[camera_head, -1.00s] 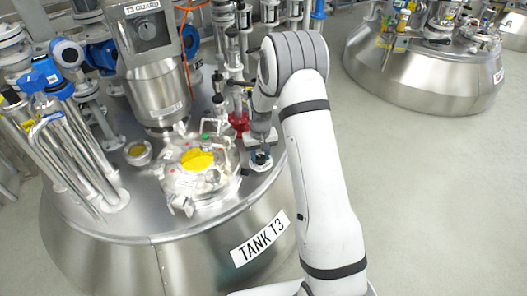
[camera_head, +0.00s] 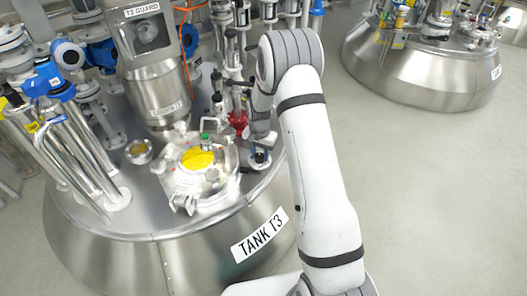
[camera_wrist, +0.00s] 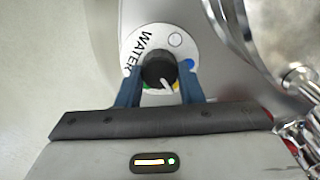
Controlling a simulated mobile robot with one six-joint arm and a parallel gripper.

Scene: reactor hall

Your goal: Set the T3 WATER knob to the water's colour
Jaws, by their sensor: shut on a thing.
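The T3 WATER knob (camera_wrist: 158,70) is black and round with a white pointer. It sits on a white dial (camera_wrist: 140,42) lettered WATER. The dial shows a pale ring mark at the top right, blue at right, yellow at lower right and some green at lower left. The pointer faces down and slightly right, near the yellow mark. My gripper (camera_wrist: 159,82) is shut on the knob, one blue finger on each side. In the head view, the round opening on tank T3 (camera_head: 140,215) shows yellow water (camera_head: 197,160). The dial (camera_head: 260,158) is partly hidden by my gripper there.
Behind are the T3 GUARD housing (camera_head: 150,75), a red fitting (camera_head: 238,119) and pipes. Blue-topped pipes (camera_head: 65,130) stand at left. Another tank (camera_head: 420,75) is at back right, with clear floor between.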

